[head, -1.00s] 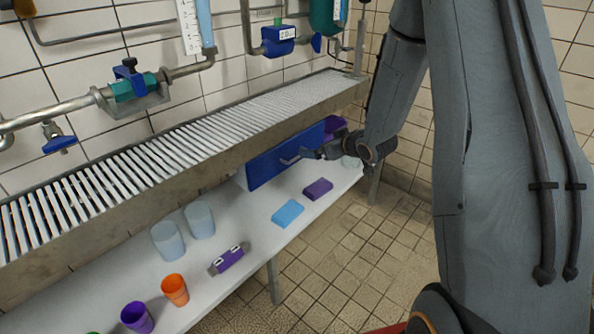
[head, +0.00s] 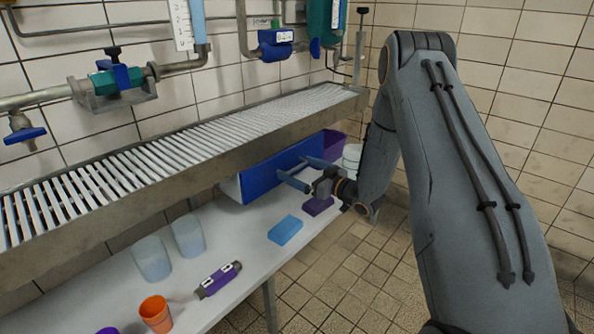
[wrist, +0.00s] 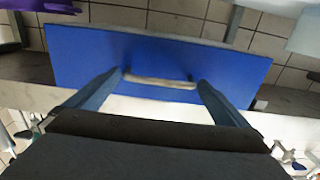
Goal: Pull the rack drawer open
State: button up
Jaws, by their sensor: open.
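The rack drawer has a flat blue front (head: 262,176) under the slatted metal rack, with a strip of its pale side showing at its left end. Its pale bar handle (wrist: 160,82) shows in the wrist view. My gripper (head: 293,166) is open in front of the drawer front, its two blue-grey fingers pointing at it. In the wrist view my gripper (wrist: 160,78) has one fingertip beside each end of the handle. I cannot tell whether the fingers touch the handle or the front. In the head view the handle is hard to make out.
The slatted rack (head: 175,140) runs above a white shelf (head: 195,265). On the shelf are a light-blue box (head: 285,230), a purple box (head: 318,205), a purple device (head: 218,279), clear cups (head: 188,237) and an orange cup (head: 156,314). A purple bin (head: 335,145) stands beyond the drawer.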

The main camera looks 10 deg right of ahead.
jog(key=shift+x, duration=0.8)
